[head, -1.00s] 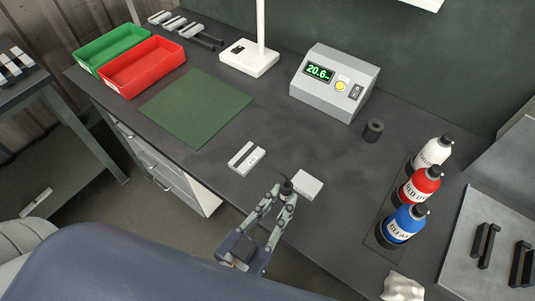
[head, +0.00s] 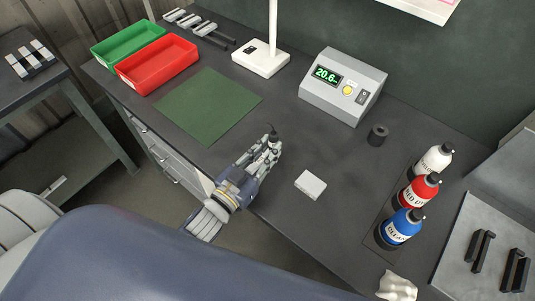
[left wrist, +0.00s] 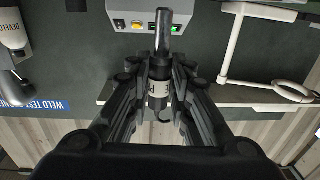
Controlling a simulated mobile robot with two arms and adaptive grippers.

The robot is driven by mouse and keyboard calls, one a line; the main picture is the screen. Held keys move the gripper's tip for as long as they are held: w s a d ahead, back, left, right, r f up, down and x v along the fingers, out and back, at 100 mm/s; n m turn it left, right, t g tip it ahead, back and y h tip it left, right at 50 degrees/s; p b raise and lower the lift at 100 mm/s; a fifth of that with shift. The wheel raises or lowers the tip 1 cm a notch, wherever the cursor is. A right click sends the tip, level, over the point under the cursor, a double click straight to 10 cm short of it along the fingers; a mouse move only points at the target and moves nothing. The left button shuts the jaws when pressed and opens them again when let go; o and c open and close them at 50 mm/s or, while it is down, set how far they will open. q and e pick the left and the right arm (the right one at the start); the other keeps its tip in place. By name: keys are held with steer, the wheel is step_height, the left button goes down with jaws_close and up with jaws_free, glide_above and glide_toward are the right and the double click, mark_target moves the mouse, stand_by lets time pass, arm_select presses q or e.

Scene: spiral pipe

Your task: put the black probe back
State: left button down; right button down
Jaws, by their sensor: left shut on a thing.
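The black probe (head: 271,131) is in my left gripper (head: 270,146), above the front part of the bench. Only its dark top shows in the head view. In the left wrist view the probe (left wrist: 160,72) is a dark cylinder with a pale lettered band, clamped between the fingers of my left gripper (left wrist: 160,85). A short black hollow cylinder (head: 377,135) stands on the bench to the right of the gripper, apart from it. My right gripper does not show.
A grey meter (head: 342,87) reads 20.6. A small white block (head: 310,185) lies right of my gripper. Labelled bottles (head: 420,190) stand at the right. A green mat (head: 208,106), red tray (head: 158,65) and green tray (head: 128,44) are at the left. The bench between block and meter is clear.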

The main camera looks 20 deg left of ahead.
arm_select(q)
steer(key=shift+f, duration=1.3)
steer(key=shift+f, duration=0.15)
steer(key=c, duration=1.5)
jaws_free()
steer(key=shift+o, duration=0.2)
